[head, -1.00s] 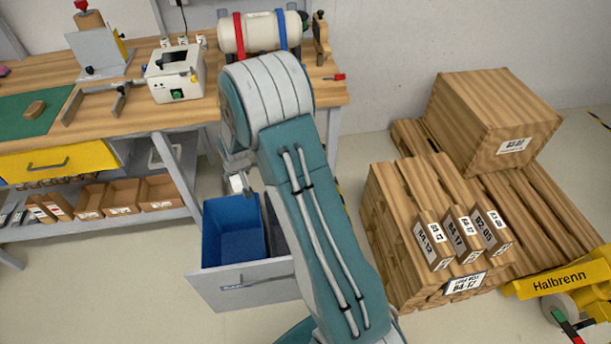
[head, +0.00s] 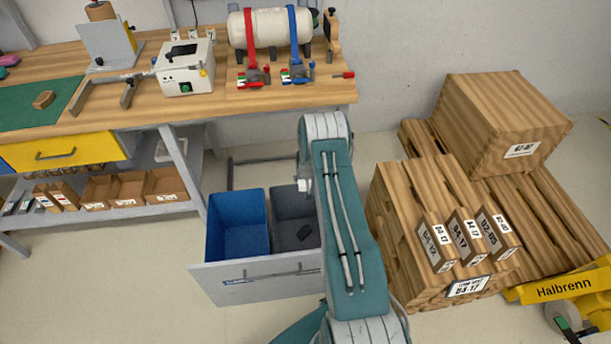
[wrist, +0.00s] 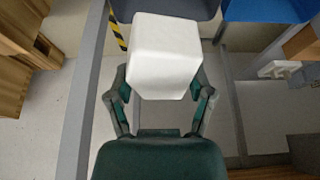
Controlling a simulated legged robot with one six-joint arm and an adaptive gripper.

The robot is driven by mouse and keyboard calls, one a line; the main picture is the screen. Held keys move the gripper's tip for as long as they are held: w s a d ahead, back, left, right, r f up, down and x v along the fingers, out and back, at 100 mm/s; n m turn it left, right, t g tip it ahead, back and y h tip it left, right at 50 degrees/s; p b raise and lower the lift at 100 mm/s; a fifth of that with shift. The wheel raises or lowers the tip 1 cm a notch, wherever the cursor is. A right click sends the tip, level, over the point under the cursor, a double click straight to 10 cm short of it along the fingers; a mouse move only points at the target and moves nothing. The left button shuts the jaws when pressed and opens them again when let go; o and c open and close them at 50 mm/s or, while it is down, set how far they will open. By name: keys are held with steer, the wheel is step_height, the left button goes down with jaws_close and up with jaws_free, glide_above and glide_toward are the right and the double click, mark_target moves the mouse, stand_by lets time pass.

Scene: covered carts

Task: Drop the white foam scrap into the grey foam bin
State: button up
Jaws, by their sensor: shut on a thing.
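The white foam scrap (wrist: 165,50) is a pale block held between the two fingers of my gripper (wrist: 162,88) in the wrist view. My gripper is shut on it. The grey foam bin (head: 291,203) is an open, dark grey bin in the pulled-out drawer, with a small dark thing inside. Its edge also shows behind the foam in the wrist view (wrist: 190,8). The foam is apart from the bin there.
A blue bin (head: 238,225) sits left of the grey one, behind the drawer front (head: 260,282). The workbench (head: 130,108) stands behind and left, bearing a strapped cylinder (head: 270,27). Wooden pallets (head: 400,215) with boxes stand close on the right.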

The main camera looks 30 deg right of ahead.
mark_target(303, 184)
steer(key=f, duration=0.3)
steer(key=shift+a+f, duration=0.1)
steer(key=shift+a, duration=0.2)
steer(key=shift+d+f, duration=0.45)
steer(key=shift+f, duration=0.15)
steer(key=o, duration=0.7)
steer(key=shift+a, duration=0.35)
steer(key=shift+o, duration=0.2)
steer(key=shift+d, duration=0.15)
steer(key=shift+r, duration=0.1)
steer(key=v, duration=1.1)
steer(key=shift+s+r, duration=0.2)
steer(key=shift+r, duration=0.1)
